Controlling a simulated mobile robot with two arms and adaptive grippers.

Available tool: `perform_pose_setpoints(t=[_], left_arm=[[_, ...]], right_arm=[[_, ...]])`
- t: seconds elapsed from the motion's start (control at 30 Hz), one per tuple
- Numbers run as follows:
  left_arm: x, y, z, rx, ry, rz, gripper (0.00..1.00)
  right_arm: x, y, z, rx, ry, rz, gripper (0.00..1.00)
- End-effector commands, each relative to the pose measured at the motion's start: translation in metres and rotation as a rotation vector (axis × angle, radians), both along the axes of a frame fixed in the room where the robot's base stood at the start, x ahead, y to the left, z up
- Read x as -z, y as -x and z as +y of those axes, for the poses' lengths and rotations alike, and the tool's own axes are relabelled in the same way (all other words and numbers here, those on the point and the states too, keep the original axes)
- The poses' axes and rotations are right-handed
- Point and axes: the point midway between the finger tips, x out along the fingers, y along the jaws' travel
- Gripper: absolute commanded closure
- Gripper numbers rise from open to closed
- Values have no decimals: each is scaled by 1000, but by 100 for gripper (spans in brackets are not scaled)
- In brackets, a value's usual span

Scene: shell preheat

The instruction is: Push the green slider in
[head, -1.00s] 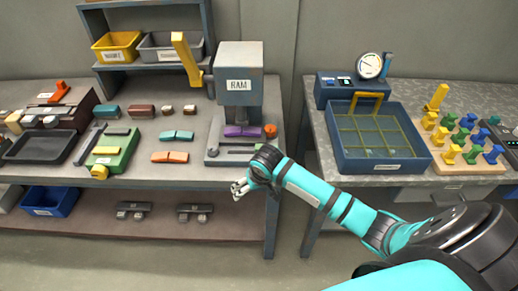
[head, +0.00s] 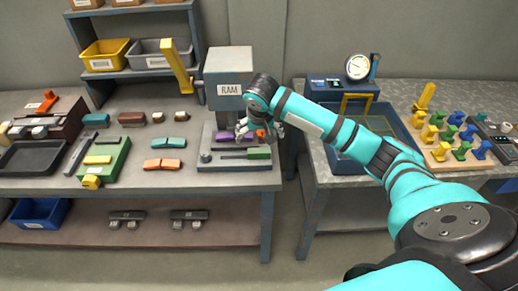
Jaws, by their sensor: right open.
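The RAM press (head: 230,88) stands at the back right of the left bench on a grey base (head: 215,166). A small green block (head: 259,153), which looks like the green slider, sits at the right end of a dark slot on the front of that base. My right gripper (head: 241,131) is open in front of the press column, just above and behind the slot, a little left of the green block. It appears empty and apart from the block. A purple piece (head: 221,134) lies under the ram, partly hidden by the gripper. My left gripper is out of view.
A yellow lever (head: 176,66) rises left of the press. A green fixture with a yellow knob (head: 91,182) and several coloured blocks lie further left. A gap separates this bench from the right one, which holds a blue basket (head: 346,165) and coloured pegs.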

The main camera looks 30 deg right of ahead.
Motion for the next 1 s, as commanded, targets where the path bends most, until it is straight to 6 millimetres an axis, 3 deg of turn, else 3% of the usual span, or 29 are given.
perform_pose_setpoints(t=[0.3, 0.5, 0.7, 1.0], left_arm=[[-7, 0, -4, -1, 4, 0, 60], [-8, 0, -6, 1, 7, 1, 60], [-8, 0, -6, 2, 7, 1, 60], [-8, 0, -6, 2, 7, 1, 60]], right_arm=[[66, -22, -14, 0, 0, 4, 0], [97, -34, -21, -1, 0, 1, 0], [112, -40, -24, -3, 1, -1, 0], [115, -40, -25, -3, 1, -1, 0]])
